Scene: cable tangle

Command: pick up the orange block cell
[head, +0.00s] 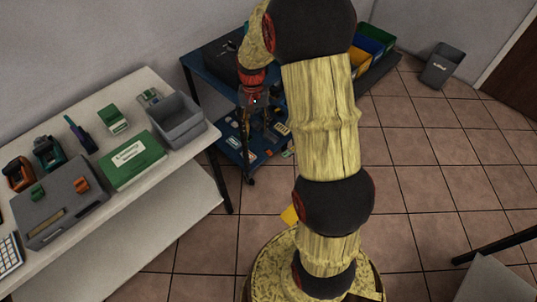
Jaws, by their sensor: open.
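My gripper (263,132) points down over the blue cart, far to the right of the orange block. It is open, and I see nothing held in it. My arm hides part of the cart behind it.
The white bench (125,262) also holds a green block (38,193), a green case (133,160), a grey bin (178,122) and two tool-like items. The blue cart (207,67) carries a black case. Tiled floor (440,190) lies open at right.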

